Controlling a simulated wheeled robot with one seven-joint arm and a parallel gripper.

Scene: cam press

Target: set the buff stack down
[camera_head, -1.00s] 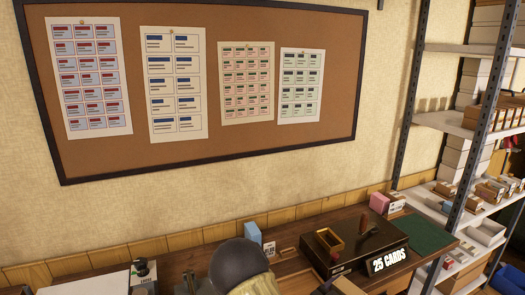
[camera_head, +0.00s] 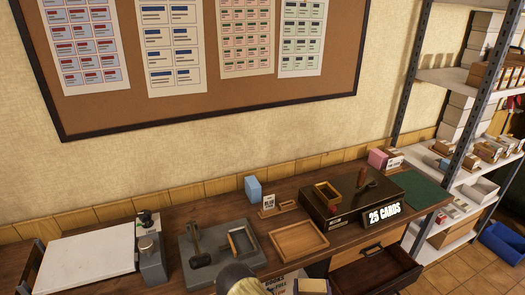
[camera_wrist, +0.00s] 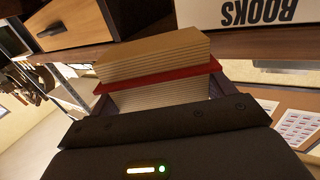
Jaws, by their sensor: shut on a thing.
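The buff stack (camera_wrist: 150,52) is a neat block of thin cards with a red layer across its middle. In the wrist view my gripper (camera_wrist: 158,88) is shut on it, with a dark finger at each side. In the head view, a buff-topped block (camera_head: 312,286) at the bottom edge appears to be this stack, in front of the bench. The fingers are not clear there. The wrist view does not show anything supporting the stack.
An empty wooden tray (camera_head: 298,243) lies on the bench, beside a grey press (camera_head: 215,262). A black box (camera_head: 350,205) bears a "25 CARDS" sign. A drawer (camera_head: 378,272) stands open at right. A blue block (camera_head: 253,188) and green mat (camera_head: 422,190) are farther back.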

